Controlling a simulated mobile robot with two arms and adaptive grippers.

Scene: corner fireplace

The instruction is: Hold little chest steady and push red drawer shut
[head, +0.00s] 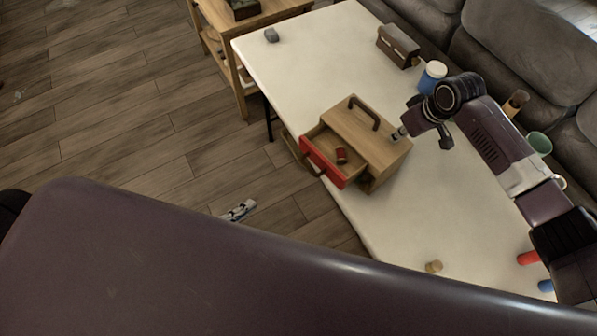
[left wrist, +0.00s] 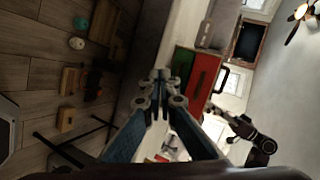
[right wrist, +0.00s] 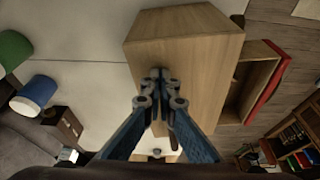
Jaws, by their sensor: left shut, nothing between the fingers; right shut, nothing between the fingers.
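The little wooden chest (head: 372,137) stands on the cream table with a dark handle on top. Its red drawer (head: 322,162) is pulled out toward the lower left, with a small red item (head: 341,155) inside. The open drawer also shows in the right wrist view (right wrist: 262,82). My right gripper (head: 397,134) is shut and empty at the chest's right side; its fingertips (right wrist: 160,76) overlap the chest, and I cannot tell whether they touch. My left gripper (head: 238,210) is shut and empty, apart from the drawer on its lower left. A red panel shows beyond it (left wrist: 203,95).
A blue cup (head: 432,77), a green cup (head: 539,143) and a brown box (head: 398,46) stand along the table's far side. A grey lump (head: 271,35) and a small wooden piece (head: 433,266) lie near its ends. A grey sofa (head: 530,50) borders the table.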

